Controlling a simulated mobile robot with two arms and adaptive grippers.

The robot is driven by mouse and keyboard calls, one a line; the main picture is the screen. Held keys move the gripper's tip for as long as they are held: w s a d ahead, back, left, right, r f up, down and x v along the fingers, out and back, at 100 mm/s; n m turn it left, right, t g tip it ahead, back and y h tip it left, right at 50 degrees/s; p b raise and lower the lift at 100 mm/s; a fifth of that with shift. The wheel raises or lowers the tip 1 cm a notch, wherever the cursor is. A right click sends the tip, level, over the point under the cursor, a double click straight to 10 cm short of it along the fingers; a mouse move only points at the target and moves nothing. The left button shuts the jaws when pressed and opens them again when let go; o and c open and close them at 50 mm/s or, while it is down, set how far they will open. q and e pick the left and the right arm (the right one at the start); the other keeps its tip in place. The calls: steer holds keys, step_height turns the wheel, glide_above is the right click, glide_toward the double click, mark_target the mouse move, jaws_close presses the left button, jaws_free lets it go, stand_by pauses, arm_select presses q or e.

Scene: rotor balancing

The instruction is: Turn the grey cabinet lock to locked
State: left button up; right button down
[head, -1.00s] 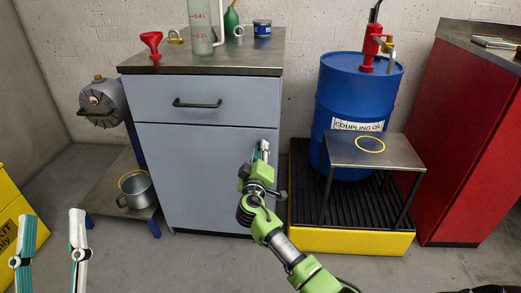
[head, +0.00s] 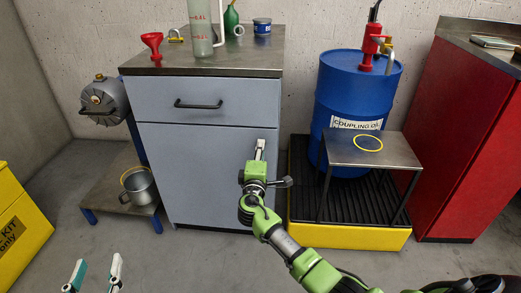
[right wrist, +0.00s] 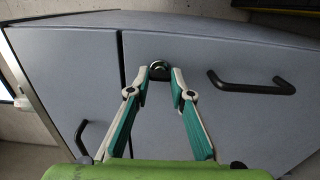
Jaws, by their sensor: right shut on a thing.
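The grey cabinet (head: 205,175) stands against the back wall, with a drawer above a door. Its lock (right wrist: 159,67), a small round dark-rimmed piece with a light centre, shows in the right wrist view on the door near the drawer seam. My right gripper (head: 261,144) reaches the door's upper right, shut on the lock; in the right wrist view the fingertips (right wrist: 160,76) close at its two sides. The lock's setting cannot be read, and the gripper hides it in the head view. My left gripper (head: 97,262) is open and empty at the bottom left, away from the cabinet.
The door's black handle (right wrist: 250,87) is beside the lock; the drawer handle (head: 198,105) is above the door. A blue drum (head: 335,95) and small metal table (head: 375,150) stand right of the cabinet. A pot (head: 140,187) is on a low stand at left.

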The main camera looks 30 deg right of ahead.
stand_by(0.4)
steer(key=c, duration=1.8)
jaws_free()
steer(key=v, duration=1.2)
steer(key=shift+f, duration=0.1)
